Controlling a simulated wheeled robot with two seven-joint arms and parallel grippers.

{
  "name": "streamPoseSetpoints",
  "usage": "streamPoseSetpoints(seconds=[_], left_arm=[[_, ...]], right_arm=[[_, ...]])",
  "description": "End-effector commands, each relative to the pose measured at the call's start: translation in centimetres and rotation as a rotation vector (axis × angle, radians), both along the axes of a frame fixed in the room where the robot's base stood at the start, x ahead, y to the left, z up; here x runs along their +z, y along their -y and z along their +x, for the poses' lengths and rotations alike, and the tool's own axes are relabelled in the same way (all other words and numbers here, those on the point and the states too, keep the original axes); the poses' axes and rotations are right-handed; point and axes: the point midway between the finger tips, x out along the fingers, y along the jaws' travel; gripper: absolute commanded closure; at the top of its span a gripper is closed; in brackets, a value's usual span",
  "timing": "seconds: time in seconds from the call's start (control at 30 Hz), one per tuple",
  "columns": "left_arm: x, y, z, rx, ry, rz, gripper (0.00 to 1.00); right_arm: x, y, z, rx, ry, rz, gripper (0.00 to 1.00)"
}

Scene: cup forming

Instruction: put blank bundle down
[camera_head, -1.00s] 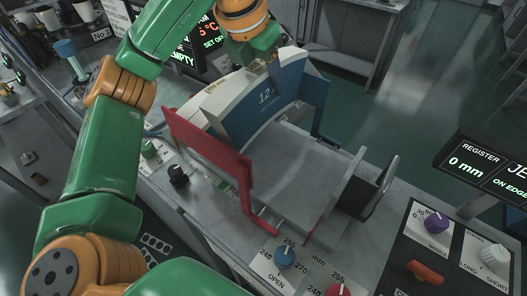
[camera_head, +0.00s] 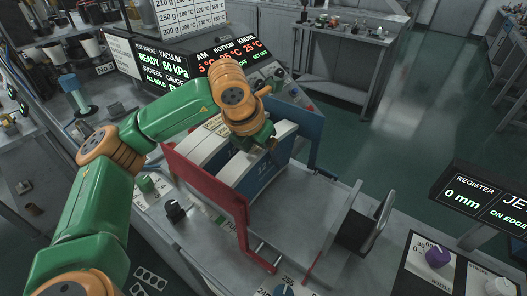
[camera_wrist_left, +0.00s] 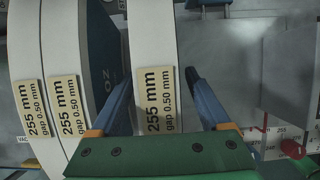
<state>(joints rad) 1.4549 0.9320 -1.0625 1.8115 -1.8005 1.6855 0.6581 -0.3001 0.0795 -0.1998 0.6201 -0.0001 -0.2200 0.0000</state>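The blank bundles are curved stacks with white tops and blue faces. They stand on edge in the hopper between a red side plate (camera_head: 207,183) and a blue side plate (camera_head: 307,125). The nearest bundle (camera_head: 262,176) shows its blue face. My left gripper (camera_head: 265,143) is over the bundles, pointing down. In the left wrist view its fingers (camera_wrist_left: 160,85) straddle one white bundle (camera_wrist_left: 155,45) labelled 255 mm, gap 0.50 mm. A narrow gap shows beside the right finger, so they look open. The finger ends are partly hidden. My right gripper is out of view.
Two more labelled white bundles (camera_wrist_left: 55,75) stand left of the fingers in the left wrist view. A bare grey bed (camera_head: 300,212) lies in front of the stack, ending at a dark pusher plate (camera_head: 362,222). Display panels (camera_head: 165,67) stand behind.

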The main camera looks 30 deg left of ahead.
Motion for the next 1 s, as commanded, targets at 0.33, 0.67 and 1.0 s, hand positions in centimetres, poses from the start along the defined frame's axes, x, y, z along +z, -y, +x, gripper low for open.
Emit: streamPoseSetpoints(seconds=[0.33, 0.67, 1.0], left_arm=[[2.2, -0.1, -0.8, 0.001, 0.006, -0.001, 0.20], [9.8, -0.6, -3.8, 0.001, 0.005, 0.001, 0.20], [11.1, -0.6, -4.6, 0.000, 0.000, 0.000, 0.20]], right_arm=[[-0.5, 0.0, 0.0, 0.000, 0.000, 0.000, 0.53], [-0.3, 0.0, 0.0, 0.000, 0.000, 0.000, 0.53], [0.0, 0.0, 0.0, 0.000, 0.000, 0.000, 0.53]])
